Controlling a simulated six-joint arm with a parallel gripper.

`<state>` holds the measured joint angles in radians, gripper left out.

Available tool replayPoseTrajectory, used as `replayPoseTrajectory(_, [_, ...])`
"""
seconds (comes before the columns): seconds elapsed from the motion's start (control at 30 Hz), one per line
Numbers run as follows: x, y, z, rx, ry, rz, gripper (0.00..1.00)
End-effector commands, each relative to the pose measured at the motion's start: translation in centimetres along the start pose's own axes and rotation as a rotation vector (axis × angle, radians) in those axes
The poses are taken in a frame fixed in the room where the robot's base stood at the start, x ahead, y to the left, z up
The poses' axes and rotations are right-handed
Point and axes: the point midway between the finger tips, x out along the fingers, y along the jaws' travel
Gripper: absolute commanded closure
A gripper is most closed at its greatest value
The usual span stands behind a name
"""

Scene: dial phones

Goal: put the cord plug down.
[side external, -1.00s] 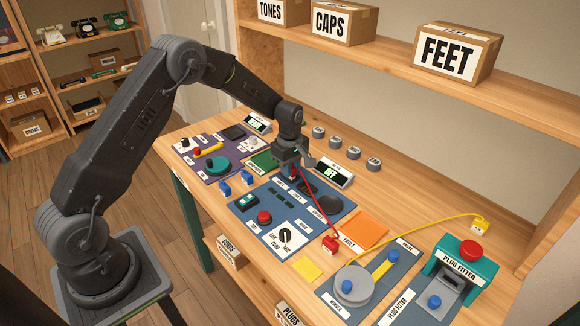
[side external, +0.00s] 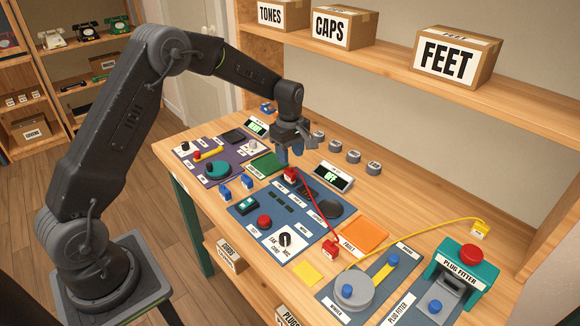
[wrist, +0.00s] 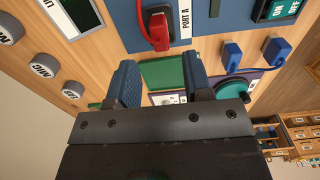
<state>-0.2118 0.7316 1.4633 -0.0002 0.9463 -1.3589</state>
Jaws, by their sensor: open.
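A red cord plug (side external: 290,174) rests at the upper-left edge of the blue panel (side external: 253,205), its red cord running to a second red plug (side external: 331,247) at the panel's right side. In the wrist view the near plug (wrist: 154,32) lies beside the PORT A label (wrist: 185,18); I cannot tell whether it is seated in a port. My gripper (side external: 290,152) is above and behind this plug, apart from it. Its blue fingers are open and empty, with a clear gap between them in the wrist view (wrist: 160,78).
Blue plugs (side external: 247,181) stand left of the panel. A lit display (side external: 328,176) and several grey round caps (side external: 354,156) sit to the right. A green pad (side external: 264,165) lies near the gripper. A yellow cord (side external: 430,222) crosses the bench at right.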

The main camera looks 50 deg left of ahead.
Motion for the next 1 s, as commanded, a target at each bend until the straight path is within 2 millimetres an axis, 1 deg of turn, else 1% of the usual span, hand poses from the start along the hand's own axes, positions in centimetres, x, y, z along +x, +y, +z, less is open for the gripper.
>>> replayPoseTrajectory(0.03, [-1.2,0.1,0.0,0.000,0.001,0.004,0.54])
replayPoseTrajectory(0.1, [-2.5,0.1,0.0,0.000,0.001,0.004,0.54])
replayPoseTrajectory(0.2, [-4.0,0.1,0.0,0.000,0.001,0.003,0.54])
replayPoseTrajectory(0.33, [-5.2,0.1,0.0,0.000,0.000,0.002,0.54])
replayPoseTrajectory(0.53, [-6.0,-0.1,0.1,0.008,0.001,0.003,0.54])
replayPoseTrajectory(0.57, [-6.3,-0.2,0.2,0.018,0.001,0.007,0.54])
replayPoseTrajectory(0.63, [-7.5,-0.8,0.7,0.062,0.005,0.023,0.54])
replayPoseTrajectory(0.67, [-8.3,-1.3,1.0,0.090,0.008,0.033,0.54])
replayPoseTrajectory(0.77, [-11.6,-3.5,2.4,0.231,0.023,0.077,0.54])
replayPoseTrajectory(0.8, [-13.0,-4.7,3.1,0.301,0.032,0.098,0.54])
replayPoseTrajectory(0.87, [-14.9,-6.8,4.1,0.410,0.048,0.129,0.54])
replayPoseTrajectory(0.9, [-16.1,-8.2,4.7,0.483,0.060,0.149,0.54])
replayPoseTrajectory(0.97, [-17.6,-10.4,5.6,0.591,0.081,0.178,0.54])
replayPoseTrajectory(1.0, [-18.4,-11.9,6.2,0.663,0.096,0.198,0.54])
